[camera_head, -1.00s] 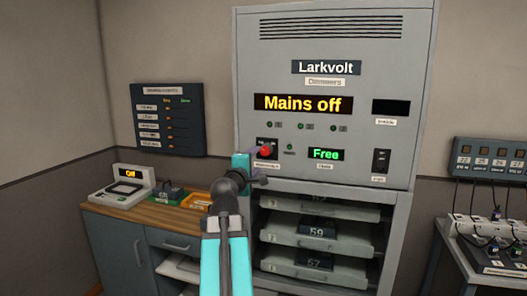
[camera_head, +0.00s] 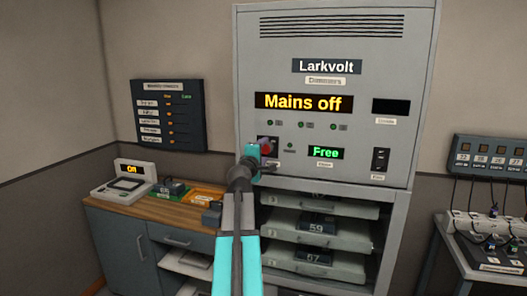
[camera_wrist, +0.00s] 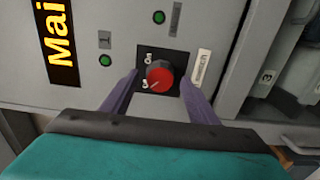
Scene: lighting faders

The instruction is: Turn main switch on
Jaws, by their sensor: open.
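The main switch is a red rotary knob (camera_wrist: 160,76) on a black plate. In the head view the knob (camera_head: 266,145) is on the front of the grey Larkvolt cabinet (camera_head: 420,60), partly hidden by my arm. The cabinet's display (camera_head: 303,102) reads "Mains off". My gripper (camera_wrist: 158,88) is open, with its two purple fingers on either side of the knob in the wrist view. I cannot tell whether the fingers touch the knob. The knob's white pointer line slants toward the lower left in the wrist view.
A green display (camera_head: 325,153) reads "Free", with a black rocker switch (camera_head: 380,160) to its right. Below are dimmer drawers (camera_head: 318,242). A wooden-topped desk (camera_head: 160,208) with a small console (camera_head: 122,188) stands left. A plug rack (camera_head: 490,230) stands right.

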